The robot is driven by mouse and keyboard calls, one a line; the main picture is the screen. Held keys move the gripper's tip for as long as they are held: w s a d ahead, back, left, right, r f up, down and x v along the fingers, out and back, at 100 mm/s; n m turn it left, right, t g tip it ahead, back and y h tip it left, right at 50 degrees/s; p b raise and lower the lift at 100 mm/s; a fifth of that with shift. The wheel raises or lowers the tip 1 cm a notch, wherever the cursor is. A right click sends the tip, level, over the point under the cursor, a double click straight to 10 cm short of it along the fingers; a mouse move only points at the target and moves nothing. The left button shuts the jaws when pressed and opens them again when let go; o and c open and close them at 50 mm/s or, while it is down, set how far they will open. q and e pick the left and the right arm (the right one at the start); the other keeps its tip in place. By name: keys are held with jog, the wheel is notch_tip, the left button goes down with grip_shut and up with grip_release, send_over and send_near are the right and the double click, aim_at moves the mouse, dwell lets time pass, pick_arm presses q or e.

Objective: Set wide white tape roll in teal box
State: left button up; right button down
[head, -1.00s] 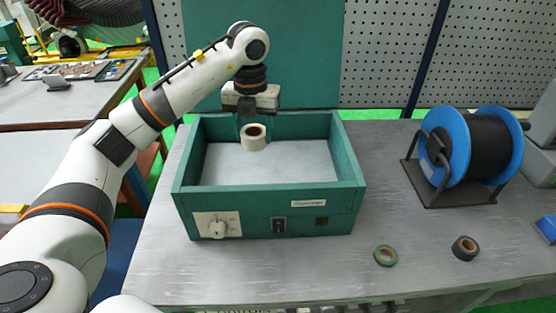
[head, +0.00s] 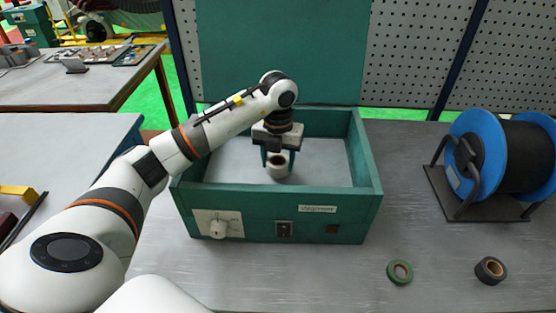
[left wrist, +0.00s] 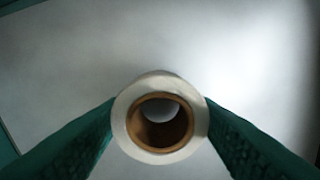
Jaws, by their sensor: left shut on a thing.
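The wide white tape roll (head: 277,167) has a brown core and is inside the teal box (head: 262,227), within its walls. My left gripper (head: 278,158) is shut on the roll from above. In the left wrist view the roll (left wrist: 160,161) sits between the two teal fingers (left wrist: 160,130), its open core facing the camera. The pale box floor shows behind it. I cannot tell whether the roll touches the floor. My right gripper is not in view.
A green tape roll (head: 400,272) and a black tape roll (head: 490,270) lie on the grey table (head: 330,285) in front and to the right of the box. A blue cable spool (head: 490,155) stands at the right. The table between box and spool is clear.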

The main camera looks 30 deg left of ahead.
pick_arm(q)
jog(key=shift+f, duration=0.5)
jog(key=shift+f, duration=0.1)
jog(key=shift+f, duration=0.15)
jog(key=o, duration=1)
jog(key=shift+r, duration=0.7)
notch_tip(320, 180, up, 11)
jog(key=shift+b, duration=0.45)
